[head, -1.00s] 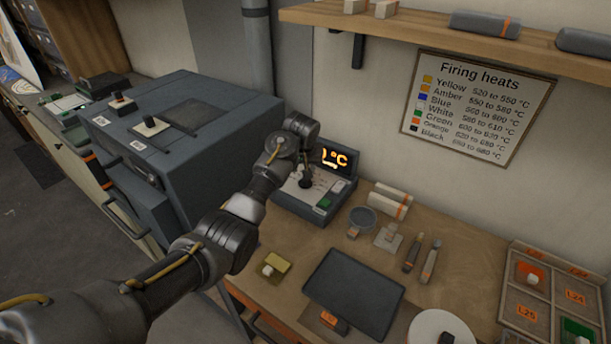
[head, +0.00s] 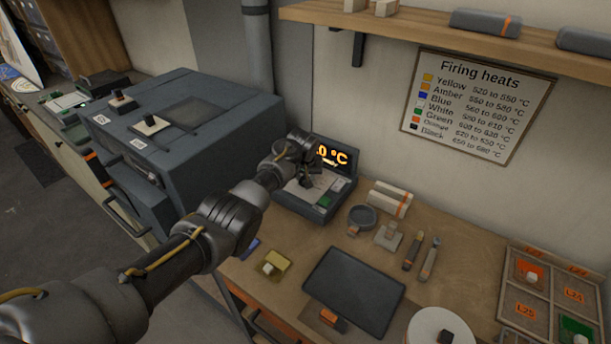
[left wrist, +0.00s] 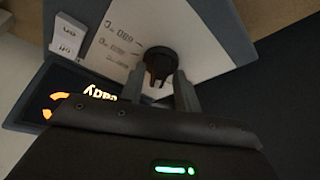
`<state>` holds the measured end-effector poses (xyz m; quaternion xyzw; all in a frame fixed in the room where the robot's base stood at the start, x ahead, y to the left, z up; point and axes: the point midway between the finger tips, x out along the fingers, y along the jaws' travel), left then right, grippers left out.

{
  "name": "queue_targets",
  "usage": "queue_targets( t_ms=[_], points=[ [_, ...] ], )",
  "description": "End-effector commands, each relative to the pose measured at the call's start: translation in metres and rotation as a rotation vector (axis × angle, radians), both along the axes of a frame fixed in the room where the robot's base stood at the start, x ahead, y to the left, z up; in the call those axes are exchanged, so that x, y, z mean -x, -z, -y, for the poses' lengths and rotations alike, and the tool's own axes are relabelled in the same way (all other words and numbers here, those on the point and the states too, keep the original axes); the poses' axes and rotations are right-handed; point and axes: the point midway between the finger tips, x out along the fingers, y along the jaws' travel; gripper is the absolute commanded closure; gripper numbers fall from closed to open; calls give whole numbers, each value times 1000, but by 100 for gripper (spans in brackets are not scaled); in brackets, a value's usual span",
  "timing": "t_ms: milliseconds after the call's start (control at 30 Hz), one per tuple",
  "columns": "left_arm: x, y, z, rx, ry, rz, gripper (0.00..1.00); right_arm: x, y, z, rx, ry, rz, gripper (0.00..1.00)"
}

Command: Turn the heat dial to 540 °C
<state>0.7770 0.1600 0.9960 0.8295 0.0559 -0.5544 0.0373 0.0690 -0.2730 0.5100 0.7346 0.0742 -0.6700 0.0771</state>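The heat dial (left wrist: 160,62) is a round black knob with a raised grip on the pale panel of the control box (head: 322,209). My left gripper (left wrist: 163,80) is at the dial, its two fingers apart on either side of the grip; whether they touch it is unclear. In the head view the left gripper (head: 308,180) hangs over the panel and largely hides the dial. The orange display (head: 334,156) shows "0 °C" at its end; the leading digits are hidden by my arm. My right gripper is not in view.
A blue-grey kiln (head: 190,130) stands left of the control box. A Firing heats chart (head: 477,105) hangs on the wall.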

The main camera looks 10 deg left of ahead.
Motion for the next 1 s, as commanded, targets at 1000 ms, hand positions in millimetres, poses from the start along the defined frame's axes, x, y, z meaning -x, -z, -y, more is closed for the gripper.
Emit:
queue_targets(
  t_ms=[1000],
  points=[
    [-2, 3, 4, 0, -324, 2, 100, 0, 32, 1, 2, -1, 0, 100]
  ],
)
